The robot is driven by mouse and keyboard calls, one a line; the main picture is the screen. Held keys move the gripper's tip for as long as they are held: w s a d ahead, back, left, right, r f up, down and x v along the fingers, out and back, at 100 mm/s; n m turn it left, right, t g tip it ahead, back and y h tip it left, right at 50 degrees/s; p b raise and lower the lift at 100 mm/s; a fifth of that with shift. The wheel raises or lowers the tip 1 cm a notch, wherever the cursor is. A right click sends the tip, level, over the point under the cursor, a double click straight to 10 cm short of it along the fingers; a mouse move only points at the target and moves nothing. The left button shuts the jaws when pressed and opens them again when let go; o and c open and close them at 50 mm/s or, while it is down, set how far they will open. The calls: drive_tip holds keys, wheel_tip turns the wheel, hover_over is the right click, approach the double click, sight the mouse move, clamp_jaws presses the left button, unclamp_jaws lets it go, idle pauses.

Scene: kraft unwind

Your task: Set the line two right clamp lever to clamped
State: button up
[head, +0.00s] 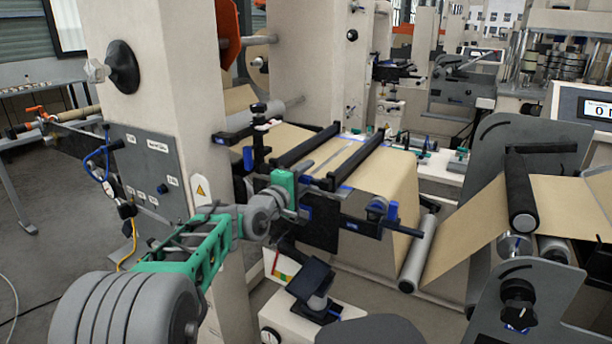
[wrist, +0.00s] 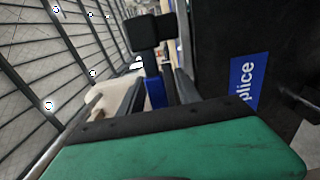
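The splice table has two dark clamp bars; the right clamp bar (head: 355,160) lies across the brown web. A blue lever part (head: 305,184) shows at its near end, just beyond my gripper (head: 290,184), which partly hides it. In the wrist view, a blue lever (wrist: 155,92) with a black block-shaped end (wrist: 152,32) lies ahead of my green gripper body. Two dark grey fingers of my gripper (wrist: 158,92) stand apart on either side of the blue part. Contact with it cannot be made out.
The left clamp bar (head: 307,146) and another blue lever (head: 248,158) are close by on the left. A black panel with a blue splice label (wrist: 247,82) is close on the right in the wrist view.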

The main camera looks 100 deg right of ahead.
drive_tip(key=b+v, duration=0.1)
drive_tip(key=v, duration=0.6)
drive_tip(key=shift+w+a, duration=0.25)
drive_tip(key=shift+w, duration=0.05)
